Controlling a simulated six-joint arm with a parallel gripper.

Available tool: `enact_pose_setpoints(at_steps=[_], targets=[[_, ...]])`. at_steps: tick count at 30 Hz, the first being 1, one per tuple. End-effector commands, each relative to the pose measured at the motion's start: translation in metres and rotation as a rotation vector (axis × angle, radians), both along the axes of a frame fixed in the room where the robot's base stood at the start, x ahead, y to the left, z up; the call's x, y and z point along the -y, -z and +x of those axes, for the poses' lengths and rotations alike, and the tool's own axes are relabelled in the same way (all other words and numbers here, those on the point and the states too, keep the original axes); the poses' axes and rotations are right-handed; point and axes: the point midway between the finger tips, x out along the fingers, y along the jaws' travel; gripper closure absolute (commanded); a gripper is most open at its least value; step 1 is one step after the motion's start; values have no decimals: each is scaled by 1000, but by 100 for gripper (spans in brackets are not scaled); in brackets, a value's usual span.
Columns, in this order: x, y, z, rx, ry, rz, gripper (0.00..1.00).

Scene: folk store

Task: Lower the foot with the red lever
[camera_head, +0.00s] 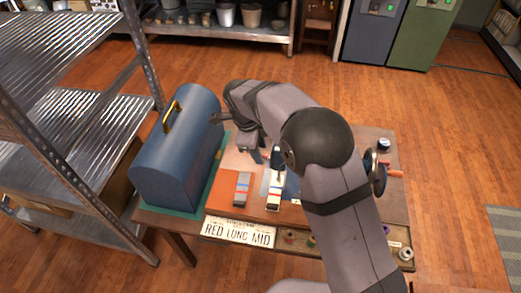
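A small sewing machine seems to stand on the wooden table, mostly hidden behind my arm. A pale upright part (275,190) shows left of my forearm, and a round metal wheel (377,172) shows to its right. A short red-orange handle (394,173) sticks out by the wheel; I cannot tell whether it is the red lever. No other red lever or foot can be made out. My gripper (256,155) points down over the table, just behind and left of the pale part. Its fingers are small and partly hidden, so their opening is unclear.
A blue domed case (181,150) with a yellow handle stands at the table's left. A grey block (243,188) lies on orange cloth. Spools lie in a front tray (340,241). A metal shelf (75,130) stands left.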

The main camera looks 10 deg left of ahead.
Motion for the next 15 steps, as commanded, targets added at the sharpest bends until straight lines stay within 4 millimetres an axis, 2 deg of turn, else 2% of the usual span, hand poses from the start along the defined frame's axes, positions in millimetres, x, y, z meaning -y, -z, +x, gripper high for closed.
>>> enact_pose_setpoints(at_steps=[15], targets=[[-6,-39,-8,0,0,0,64]])
